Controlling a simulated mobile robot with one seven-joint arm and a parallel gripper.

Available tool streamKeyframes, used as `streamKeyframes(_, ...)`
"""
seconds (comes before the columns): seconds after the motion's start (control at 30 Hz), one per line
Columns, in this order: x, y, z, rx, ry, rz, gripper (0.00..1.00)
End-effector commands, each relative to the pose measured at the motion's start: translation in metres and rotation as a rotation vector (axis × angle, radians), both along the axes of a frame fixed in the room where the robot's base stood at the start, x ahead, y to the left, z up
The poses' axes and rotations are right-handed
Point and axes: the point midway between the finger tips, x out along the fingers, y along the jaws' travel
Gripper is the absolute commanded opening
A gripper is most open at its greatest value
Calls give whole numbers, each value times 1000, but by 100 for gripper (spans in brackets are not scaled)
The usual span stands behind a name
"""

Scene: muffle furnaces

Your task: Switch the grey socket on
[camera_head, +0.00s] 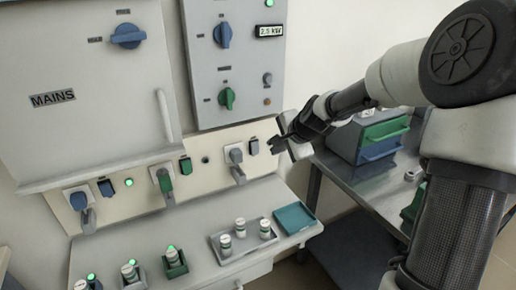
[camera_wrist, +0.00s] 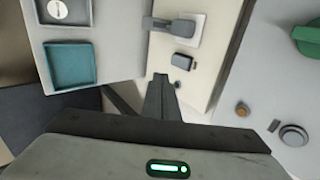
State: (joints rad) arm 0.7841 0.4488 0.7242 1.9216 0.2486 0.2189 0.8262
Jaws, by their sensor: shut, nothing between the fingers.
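The grey socket (camera_head: 236,153) is the rightmost on the sloping panel, with a grey plug in it. Its small dark switch (camera_head: 254,147) is just to its right. In the wrist view the socket (camera_wrist: 190,37) and its switch (camera_wrist: 184,61) show near the top, with a small dark round lamp (camera_wrist: 178,85) below the switch. My gripper (camera_head: 274,145) is shut and empty, just right of the switch. In the wrist view its fingertips (camera_wrist: 160,78) point toward the panel beside the lamp; contact cannot be told. The switch's position is too small to tell.
The green socket (camera_head: 163,179) and blue socket (camera_head: 78,200) are to the left; a lamp (camera_head: 129,182) by the blue one glows green. Below are a crucible tray (camera_head: 225,257) and a teal tray (camera_head: 296,217). Knobs are on the cabinet (camera_head: 234,60) above.

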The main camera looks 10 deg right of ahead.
Motion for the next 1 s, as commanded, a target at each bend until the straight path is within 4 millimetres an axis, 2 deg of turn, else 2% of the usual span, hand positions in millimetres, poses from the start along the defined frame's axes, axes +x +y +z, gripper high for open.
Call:
streamKeyframes(0.4, -3, 1, 3, -1, -11, 5, 0)
streamKeyframes(0.57, 2, 4, -2, 0, -11, 6, 0)
streamKeyframes(0.67, 10, 7, -13, 0, -10, 9, 0)
streamKeyframes(1.0, 56, 23, -66, 0, -9, 9, 0)
